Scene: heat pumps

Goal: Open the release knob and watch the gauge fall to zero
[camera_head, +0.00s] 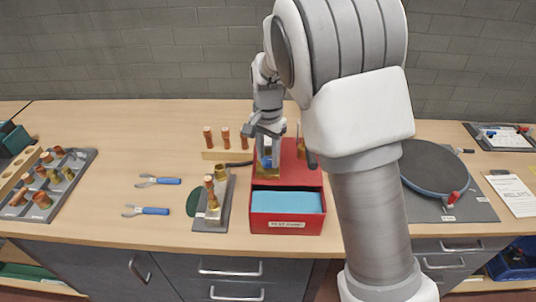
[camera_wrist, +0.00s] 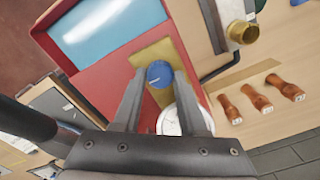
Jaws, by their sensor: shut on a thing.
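The red test pump box (camera_head: 313,180) stands mid-bench, with a light blue panel (camera_head: 287,202) in its front part. Its blue release knob (camera_wrist: 159,73) sits on a brass plate (camera_wrist: 150,55) and has a pale pointer line. My gripper (camera_wrist: 158,82) is shut on the knob, one finger on each side.
A grey fixture with brass fittings (camera_head: 213,200) stands close left of the box, joined by a dark hose. Copper pieces (camera_head: 226,137) stand in a wooden rack behind it. Two blue-handled pliers (camera_head: 155,181) lie farther left. A dark round disc (camera_head: 436,165) lies at right.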

